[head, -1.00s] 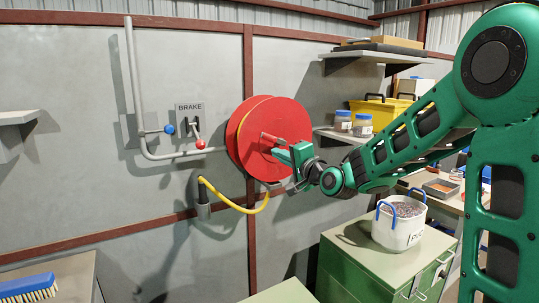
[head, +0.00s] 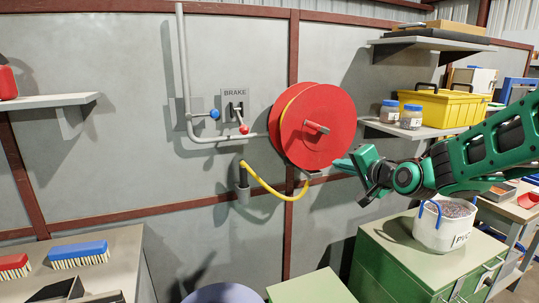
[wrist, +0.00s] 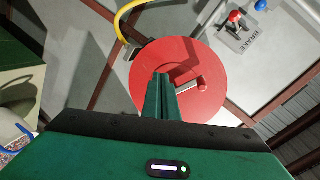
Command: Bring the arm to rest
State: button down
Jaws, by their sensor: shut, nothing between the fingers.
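My gripper (head: 345,164) is green, shut and empty. In the head view it points left from the end of my green arm, just right of and below the red reel. In the wrist view my gripper (wrist: 160,80) shows its two fingers together, in front of the reel (wrist: 200,95). The red cable reel (head: 335,110) is mounted on the wall and has a crank handle (head: 317,127) on its face. The handle also shows in the wrist view (wrist: 188,87), right of the fingers and apart from them.
A yellow hose (head: 270,187) hangs below the reel. A brake lever (head: 241,122) is left of it. Green cabinets (head: 400,265) carry a white bucket (head: 435,228). Shelves with a yellow toolbox (head: 440,105) and jars are at right. A bench with brushes (head: 78,253) is at left.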

jog(key=s+d+f+n+g+h, duration=0.2)
jog(key=s+d+f+g+h, duration=0.15)
jog(key=s+d+f, duration=0.55)
jog(key=s+d+f+g, duration=0.1)
jog(key=s+d+g, duration=0.1)
jog(key=s, duration=0.9)
jog(key=s+d+f+n+g, duration=0.1)
jog(key=s+g, duration=0.4)
jog(key=s, duration=0.6)
jog(key=s+d+f+g, duration=0.3)
jog(key=s+g, duration=0.1)
jog(key=s, duration=0.7)
jog(key=shift+d, duration=0.25)
jog(key=shift+f+h, duration=0.1)
jog(key=shift+h, duration=0.15)
jog(key=shift+w+f, duration=0.25)
jog(key=shift+w, duration=0.3)
jog(key=shift+d, duration=0.1)
